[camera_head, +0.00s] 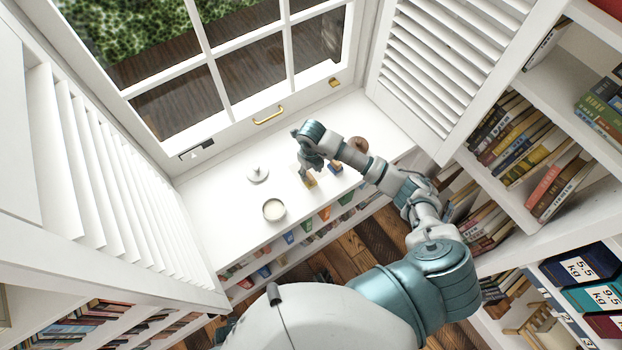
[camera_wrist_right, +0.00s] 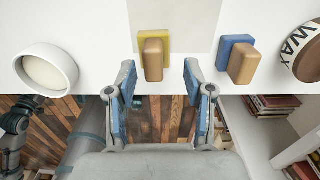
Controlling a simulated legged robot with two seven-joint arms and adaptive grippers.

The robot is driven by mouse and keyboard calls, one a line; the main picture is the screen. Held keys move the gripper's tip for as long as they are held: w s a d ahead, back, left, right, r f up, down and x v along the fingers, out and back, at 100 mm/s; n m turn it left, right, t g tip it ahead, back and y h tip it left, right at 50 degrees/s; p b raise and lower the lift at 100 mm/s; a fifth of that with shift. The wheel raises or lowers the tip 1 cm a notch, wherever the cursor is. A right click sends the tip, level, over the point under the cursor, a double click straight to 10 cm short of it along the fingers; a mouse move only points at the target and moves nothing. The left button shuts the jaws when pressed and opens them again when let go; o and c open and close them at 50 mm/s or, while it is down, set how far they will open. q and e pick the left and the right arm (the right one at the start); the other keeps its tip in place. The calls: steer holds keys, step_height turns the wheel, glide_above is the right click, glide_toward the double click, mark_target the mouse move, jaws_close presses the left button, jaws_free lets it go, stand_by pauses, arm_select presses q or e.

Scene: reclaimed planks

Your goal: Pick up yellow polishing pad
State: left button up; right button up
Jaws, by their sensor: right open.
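The yellow polishing pad (camera_wrist_right: 141,38) has a tan wooden block handle and lies on the white sill counter. In the head view the pad (camera_head: 311,184) is partly covered by my right gripper (camera_head: 308,171). In the right wrist view my right gripper (camera_wrist_right: 160,76) is open. I cannot tell the exact height of the fingers above the counter. My left gripper is not in view.
A blue pad with a wooden handle (camera_wrist_right: 243,63) lies right of the yellow one. A round wax tin (camera_wrist_right: 304,52) stands farther right. A white cup (camera_wrist_right: 47,70) is to the left. A small white knobbed object (camera_head: 258,174) stands behind. The window and louvred shutters border the counter.

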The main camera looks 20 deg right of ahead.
mark_target(308, 176)
steer(key=f, duration=0.3)
steer(key=shift+a, duration=0.35)
steer(key=shift+a+f, duration=0.15)
steer(key=shift+f, duration=0.1)
steer(key=shift+a, duration=0.1)
steer(key=c, duration=0.3)
steer(key=shift+d, duration=0.25)
jaws_close()
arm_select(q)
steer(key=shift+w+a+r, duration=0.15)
arm_select(e)
steer(key=shift+s+d+f, duration=0.1)
